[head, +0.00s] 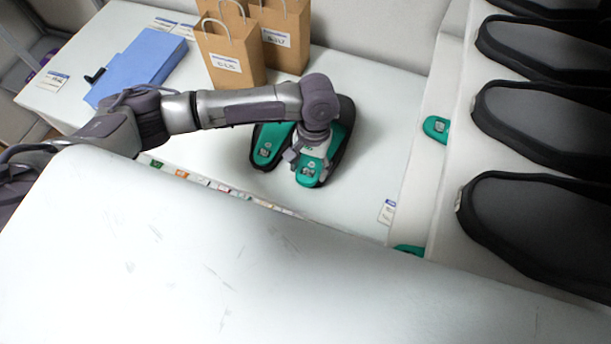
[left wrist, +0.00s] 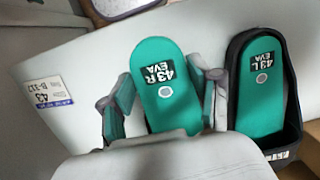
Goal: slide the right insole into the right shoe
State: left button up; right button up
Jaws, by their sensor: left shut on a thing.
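The right insole (head: 309,174) is teal and marked 43 R EVA in the left wrist view (left wrist: 164,105). My left gripper (head: 307,152) is shut on it, with one finger at each side edge. The dark right shoe (head: 346,122) shows behind and to the right of the gripper in the head view. The arm and gripper hide much of it, so I cannot tell how far the insole is inside. The left shoe (left wrist: 292,112) stands beside it with the teal left insole (left wrist: 262,85), marked 43 L EVA, lying inside. My right gripper is out of view.
Several dark shoes (head: 540,120) stand on a rack at the right, with teal insoles (head: 436,128) beside them. A pale surface (head: 180,260) fills the foreground.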

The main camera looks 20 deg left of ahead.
pick_arm(q)
jog(key=shift+t, duration=0.3)
jog(key=shift+w+f+b, duration=0.15)
jog(key=shift+w+f, duration=0.05)
jog(key=shift+w, duration=0.5)
jog(key=shift+w+f+b, duration=0.1)
jog(key=shift+w+f, duration=0.15)
jog(key=shift+w, duration=0.45)
jog(key=shift+w+f+b, duration=0.15)
jog(key=shift+w+f, duration=0.05)
jog(key=shift+w, duration=0.5)
jog(key=o, duration=1)
jog(key=r, duration=0.4)
jog(key=w+r, duration=0.1)
jog(key=r, duration=0.7)
jog(key=shift+w, duration=0.3)
